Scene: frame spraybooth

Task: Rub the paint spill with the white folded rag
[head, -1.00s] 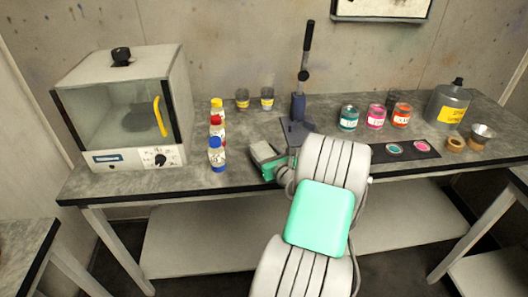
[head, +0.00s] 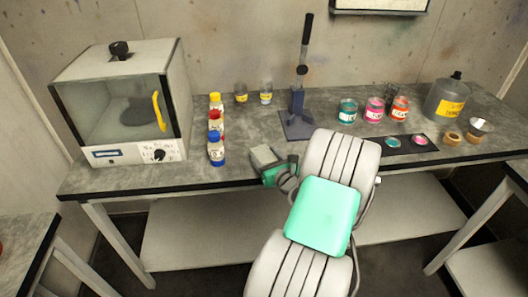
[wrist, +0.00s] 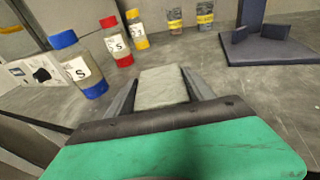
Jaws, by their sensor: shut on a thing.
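My gripper (head: 264,160) is shut on the white folded rag (head: 263,154) near the front edge of the workbench. In the wrist view the rag (wrist: 162,87) sits between the two fingers of my gripper (wrist: 162,92) and looks pale grey-white and block-like. It is at or just above the bench top; I cannot tell whether it touches. I see no clear paint spill in either view. My arm and the rag hide part of the bench.
Bottles with blue (head: 215,150), red (head: 215,122) and yellow caps stand left of the rag, beside an oven (head: 125,105). A lever press (head: 298,110) stands behind it. The workbench (head: 235,150) is clear close around the rag.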

